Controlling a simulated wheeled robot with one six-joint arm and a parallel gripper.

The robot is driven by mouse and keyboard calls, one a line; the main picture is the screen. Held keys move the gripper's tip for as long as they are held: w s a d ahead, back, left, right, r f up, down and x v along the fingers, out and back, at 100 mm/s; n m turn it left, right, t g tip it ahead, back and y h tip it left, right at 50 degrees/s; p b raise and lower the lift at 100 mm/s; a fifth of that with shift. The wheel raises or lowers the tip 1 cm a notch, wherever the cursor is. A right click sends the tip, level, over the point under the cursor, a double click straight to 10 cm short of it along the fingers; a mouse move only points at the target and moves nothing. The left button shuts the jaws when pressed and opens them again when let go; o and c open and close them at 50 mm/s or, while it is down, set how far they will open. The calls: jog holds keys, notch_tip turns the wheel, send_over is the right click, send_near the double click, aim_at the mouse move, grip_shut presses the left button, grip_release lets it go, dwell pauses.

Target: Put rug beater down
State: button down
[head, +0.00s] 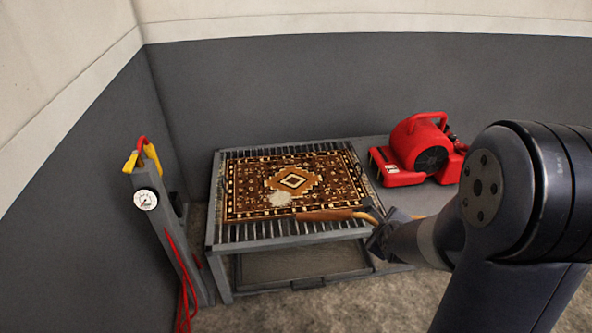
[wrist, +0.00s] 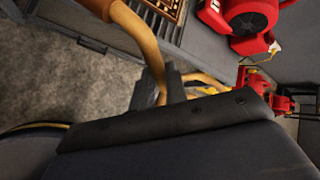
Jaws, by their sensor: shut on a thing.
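My gripper (head: 384,228) is shut on the rug beater (head: 335,214), a tan rattan piece with a brown wrapped part. The beater reaches left from the jaws across the front right of the rug in the head view; I cannot tell whether it touches anything. In the wrist view the beater (wrist: 142,38) passes between the jaws of my gripper (wrist: 168,85), and more of it shows on the right. A patterned brown and cream rug (head: 246,192) lies on the slatted grey rack (head: 213,233).
A red blower (head: 400,165) stands on a grey surface right of the rack. At left a post carries a gauge (head: 146,200), a yellow and red handle (head: 143,157) and a red hose (head: 184,285). Grey walls close the back and left. Floor in front of the rack is bare.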

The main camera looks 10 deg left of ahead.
jog(key=shift+r, duration=0.1)
notch_tip(320, 180, up, 8)
jog(key=s+p, duration=0.2)
jog(key=p, duration=1.6)
jog(key=shift+s, duration=0.1)
jog(key=shift+a, duration=0.1)
